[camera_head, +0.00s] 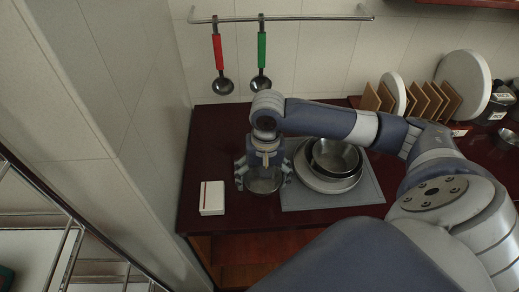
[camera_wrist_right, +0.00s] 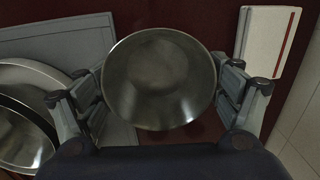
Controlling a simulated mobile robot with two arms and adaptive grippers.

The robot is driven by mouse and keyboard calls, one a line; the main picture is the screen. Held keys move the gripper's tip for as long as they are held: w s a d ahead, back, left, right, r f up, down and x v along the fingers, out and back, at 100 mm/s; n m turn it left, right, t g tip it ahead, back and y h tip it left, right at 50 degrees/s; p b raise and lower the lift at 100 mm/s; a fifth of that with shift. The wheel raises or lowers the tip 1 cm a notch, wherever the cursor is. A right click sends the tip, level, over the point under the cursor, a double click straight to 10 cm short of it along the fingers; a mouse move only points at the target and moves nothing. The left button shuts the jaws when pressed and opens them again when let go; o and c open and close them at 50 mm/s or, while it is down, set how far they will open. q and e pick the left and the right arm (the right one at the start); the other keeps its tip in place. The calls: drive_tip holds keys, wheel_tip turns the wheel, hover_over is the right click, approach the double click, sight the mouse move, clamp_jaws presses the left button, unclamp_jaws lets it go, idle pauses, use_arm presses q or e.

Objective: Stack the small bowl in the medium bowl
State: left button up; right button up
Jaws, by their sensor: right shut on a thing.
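The small metal bowl (camera_head: 264,186) is between the fingers of my right gripper (camera_head: 264,176), left of the grey mat. In the right wrist view the bowl (camera_wrist_right: 160,80) fills the gap between both fingers of my right gripper (camera_wrist_right: 162,92), which is shut on it; its inside looks empty. The medium metal bowl (camera_head: 338,157) sits to the right, in a stack of round metal dishes on the mat; its edge shows at the left of the wrist view (camera_wrist_right: 20,135). My arm partly covers the stack from above. My left gripper is not in view.
The grey mat (camera_head: 365,193) lies on the dark red counter (camera_head: 205,150). A white box with a red stripe (camera_head: 212,198) lies left of the held bowl. Red (camera_head: 217,50) and green (camera_head: 261,50) handled ladles hang behind. A plate rack (camera_head: 415,100) stands at the back right.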

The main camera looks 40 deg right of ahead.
sight(259, 180)
drive_tip(key=shift+w+d+f, duration=0.1)
drive_tip(key=shift+w+d, duration=0.1)
drive_tip(key=shift+w, duration=0.4)
drive_tip(key=shift+w+d+f, duration=0.1)
drive_tip(key=shift+w+d, duration=0.05)
drive_tip(key=shift+w, duration=0.45)
drive_tip(key=shift+f+p, duration=0.35)
drive_tip(key=shift+f, duration=1.35)
drive_tip(key=o, duration=1.1)
drive_tip(key=shift+f, duration=0.1)
